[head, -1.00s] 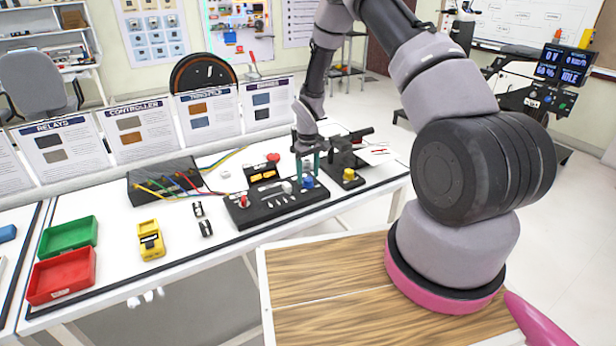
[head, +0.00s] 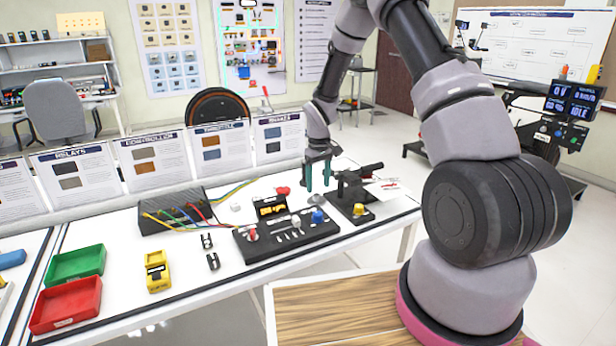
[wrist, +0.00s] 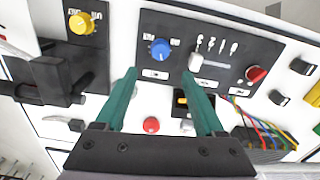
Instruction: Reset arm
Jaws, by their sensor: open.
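My arm reaches over the right end of the white table (head: 110,246). The panel also shows a white-capped lever (wrist: 196,62).
A black lever fixture with a yellow knob (head: 360,210) stands right of the panel.

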